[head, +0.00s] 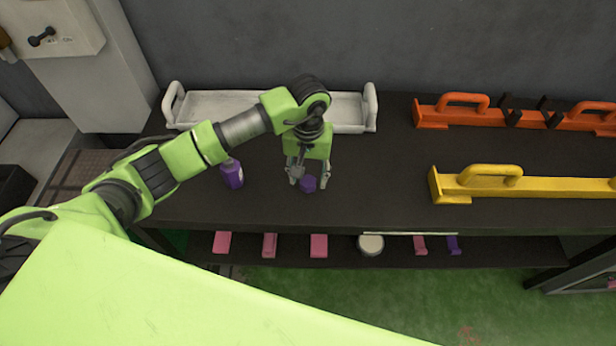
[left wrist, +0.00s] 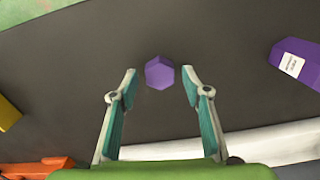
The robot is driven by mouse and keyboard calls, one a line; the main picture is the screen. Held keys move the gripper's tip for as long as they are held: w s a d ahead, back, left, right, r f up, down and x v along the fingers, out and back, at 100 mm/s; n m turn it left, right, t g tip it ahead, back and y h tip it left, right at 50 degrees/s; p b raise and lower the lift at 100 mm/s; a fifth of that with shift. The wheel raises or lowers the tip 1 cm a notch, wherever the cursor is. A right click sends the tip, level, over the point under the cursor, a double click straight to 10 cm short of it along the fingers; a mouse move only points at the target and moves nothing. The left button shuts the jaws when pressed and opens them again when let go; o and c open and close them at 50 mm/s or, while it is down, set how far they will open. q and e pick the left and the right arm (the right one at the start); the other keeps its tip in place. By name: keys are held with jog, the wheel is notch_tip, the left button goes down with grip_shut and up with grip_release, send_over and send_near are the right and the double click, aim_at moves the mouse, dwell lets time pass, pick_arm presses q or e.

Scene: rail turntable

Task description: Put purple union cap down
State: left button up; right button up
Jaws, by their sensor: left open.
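The purple union cap (head: 309,184) is a small hexagonal piece on the dark bench top. In the left wrist view the cap (left wrist: 159,72) lies between and just beyond my fingertips, with a gap to each finger. My left gripper (head: 309,182) points down over it with its fingers apart; it also shows in the left wrist view (left wrist: 159,80), open and empty. My right gripper is in neither view.
A purple labelled block (head: 232,174) stands left of the cap; it also shows in the left wrist view (left wrist: 297,65). A white tray (head: 215,108) lies behind. Orange (head: 440,115) and yellow (head: 560,187) handled bars lie right. A lower shelf holds pink pieces (head: 319,245) and a round white item (head: 370,244).

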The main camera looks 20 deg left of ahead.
aim_at(308, 181)
pick_arm(q)
notch_tip(308, 181, up, 11)
jog(key=b, duration=0.2)
dwell(0.3)
